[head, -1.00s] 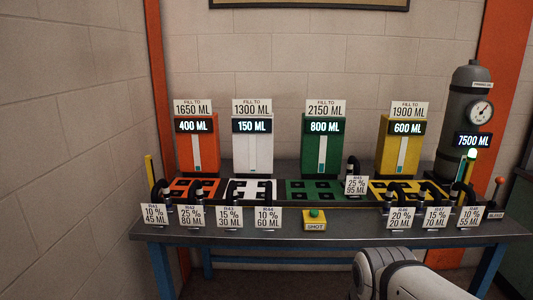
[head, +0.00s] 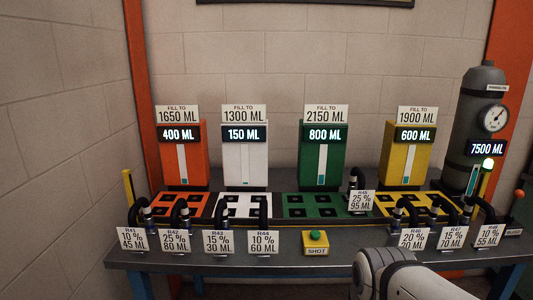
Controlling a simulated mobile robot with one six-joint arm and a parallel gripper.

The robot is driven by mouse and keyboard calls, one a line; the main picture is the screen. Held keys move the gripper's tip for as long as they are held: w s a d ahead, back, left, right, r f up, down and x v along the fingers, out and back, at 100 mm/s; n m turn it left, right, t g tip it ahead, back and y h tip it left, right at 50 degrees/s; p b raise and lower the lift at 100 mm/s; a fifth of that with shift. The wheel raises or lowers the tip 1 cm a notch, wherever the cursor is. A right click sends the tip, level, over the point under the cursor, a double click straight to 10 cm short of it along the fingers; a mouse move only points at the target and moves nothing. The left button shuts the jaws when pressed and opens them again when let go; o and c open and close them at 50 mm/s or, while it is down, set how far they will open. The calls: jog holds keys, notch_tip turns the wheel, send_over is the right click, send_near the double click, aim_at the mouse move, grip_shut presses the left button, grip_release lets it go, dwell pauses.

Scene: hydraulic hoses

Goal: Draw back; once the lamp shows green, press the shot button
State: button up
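The shot button is a green cap on a yellow box (head: 315,237), with a SHOT label below it, at the front middle of the bench. The lamp (head: 488,164) glows pale green on top of a yellow post at the right, by the grey cylinder. A white and grey part of my arm reaches in from the bottom edge, right of and in front of the button box. My gripper's fingers cannot be seen. Nothing visibly touches the button.
Orange (head: 183,150), white (head: 244,150), green (head: 323,150) and yellow (head: 405,150) tanks stand behind matching socket plates. Black hoses with percent cards line the front edge; hose R45 (head: 354,182) stands at the green plate. The grey cylinder (head: 478,115) reads 7500 ML. Space around the button is clear.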

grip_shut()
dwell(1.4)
